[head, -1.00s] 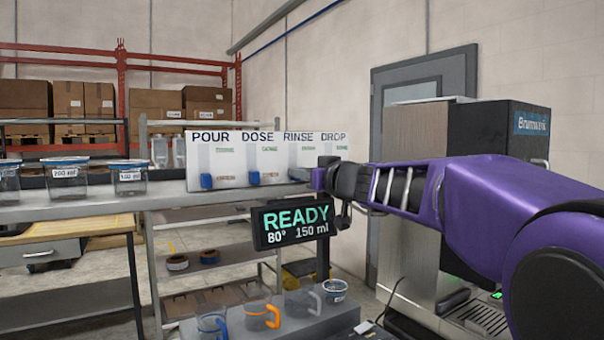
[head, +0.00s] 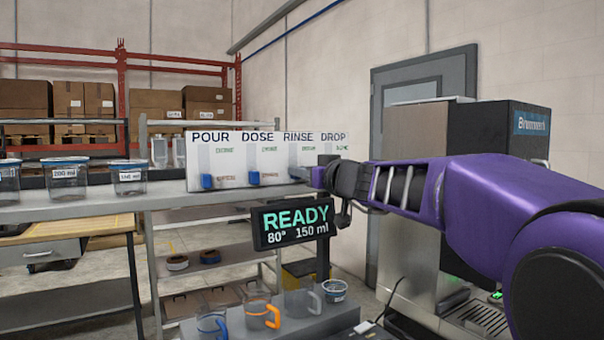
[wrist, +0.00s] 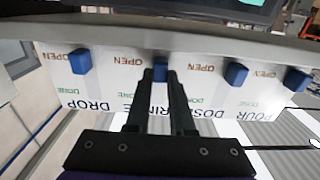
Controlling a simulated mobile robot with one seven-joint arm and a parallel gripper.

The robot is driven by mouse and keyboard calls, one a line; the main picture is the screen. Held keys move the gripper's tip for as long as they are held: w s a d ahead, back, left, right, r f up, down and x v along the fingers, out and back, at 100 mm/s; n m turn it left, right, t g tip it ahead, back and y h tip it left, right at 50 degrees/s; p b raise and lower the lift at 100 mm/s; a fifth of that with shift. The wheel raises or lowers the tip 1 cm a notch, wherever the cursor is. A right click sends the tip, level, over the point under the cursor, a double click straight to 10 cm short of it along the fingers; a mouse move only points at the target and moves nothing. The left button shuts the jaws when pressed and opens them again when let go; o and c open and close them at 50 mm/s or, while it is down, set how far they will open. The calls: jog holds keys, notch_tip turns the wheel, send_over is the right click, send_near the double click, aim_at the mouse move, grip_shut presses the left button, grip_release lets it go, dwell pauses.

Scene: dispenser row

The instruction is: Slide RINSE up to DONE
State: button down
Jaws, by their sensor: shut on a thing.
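The white panel (head: 230,172) is lettered POUR, DOSE, RINSE and DROP, each with a slider. In the wrist view the panel (wrist: 112,98) appears upside down, with OPEN beside the sliders and DONE farther along each track. My gripper (wrist: 160,78) is shut on the blue RINSE slider (wrist: 160,62), which sits level with the OPEN labels. The fingers cover part of this slider and its track. In the head view my gripper (head: 316,178) is at the panel's lower right and hides the RINSE slider.
The blue DROP (wrist: 80,62), DOSE (wrist: 236,73) and POUR (wrist: 297,80) sliders stand near OPEN. A READY display (head: 292,224) hangs below the panel. Labelled cups (head: 129,178) stand on the shelf at left. Several mugs (head: 260,312) stand lower down.

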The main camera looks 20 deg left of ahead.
notch_tip(320, 180, up, 6)
jog(key=shift+p, duration=0.55)
jog(key=c, duration=0.8)
grip_release()
jog(key=shift+o, duration=0.2)
jog(key=shift+f, duration=0.1)
jog(key=shift+d, duration=0.15)
